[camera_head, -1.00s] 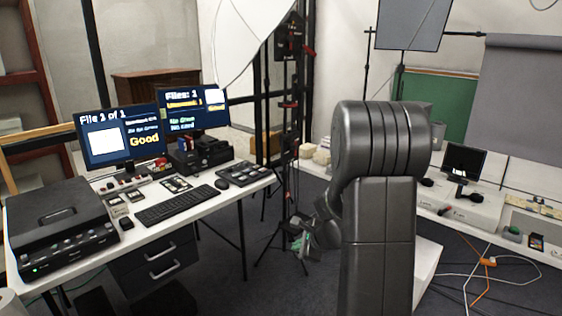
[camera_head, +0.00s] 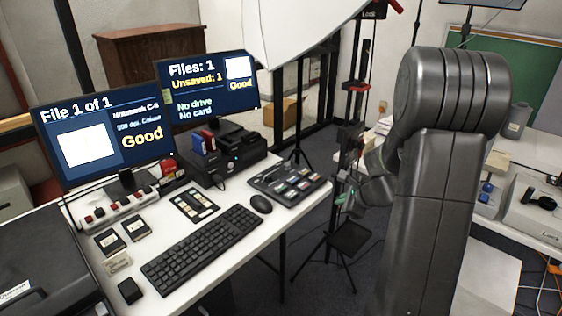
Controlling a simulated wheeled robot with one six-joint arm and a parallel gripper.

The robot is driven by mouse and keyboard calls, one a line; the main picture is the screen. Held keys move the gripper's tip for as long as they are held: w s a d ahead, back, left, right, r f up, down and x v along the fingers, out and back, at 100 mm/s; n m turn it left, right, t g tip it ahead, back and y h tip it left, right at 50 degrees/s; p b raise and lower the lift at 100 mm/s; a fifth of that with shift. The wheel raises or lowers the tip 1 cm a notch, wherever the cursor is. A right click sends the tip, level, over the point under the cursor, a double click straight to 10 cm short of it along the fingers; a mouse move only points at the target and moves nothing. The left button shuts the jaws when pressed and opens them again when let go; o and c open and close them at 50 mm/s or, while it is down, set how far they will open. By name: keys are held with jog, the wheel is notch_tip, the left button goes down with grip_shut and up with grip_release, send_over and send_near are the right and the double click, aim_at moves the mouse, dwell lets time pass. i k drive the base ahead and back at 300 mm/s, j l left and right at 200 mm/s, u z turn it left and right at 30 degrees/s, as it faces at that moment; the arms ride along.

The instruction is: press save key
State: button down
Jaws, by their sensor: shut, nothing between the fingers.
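A black key panel (camera_head: 289,182) with several small pale and coloured keys lies on the right end of the white desk (camera_head: 215,250), right of the mouse. Its labels are too small to read, so I cannot tell which key is save. My gripper (camera_head: 347,203) hangs in the air beyond the desk's right edge, right of the panel and apart from it. It is small and partly hidden by my arm; it is shut and empty. The right monitor (camera_head: 207,95) reads "Files: 1", "Unsaved: 1", "No drive", "No card", "Good".
The left monitor (camera_head: 105,132) reads "File 1 of 1" and "Good". A keyboard (camera_head: 202,248), mouse (camera_head: 261,204), black drive box (camera_head: 222,160) and power strip (camera_head: 120,207) crowd the desk. A black tripod (camera_head: 345,245) stands right of it. A large white panel (camera_head: 290,30) hangs above.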

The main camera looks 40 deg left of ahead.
aim_at(292, 180)
jog(key=i+j, duration=0.1)
jog(key=j, duration=0.25)
jog(key=i+j, duration=0.15)
jog(key=j, duration=0.2)
jog(key=i+j, duration=0.1)
jog(key=j, duration=0.2)
jog(key=i+j, duration=0.1)
jog(key=j, duration=0.25)
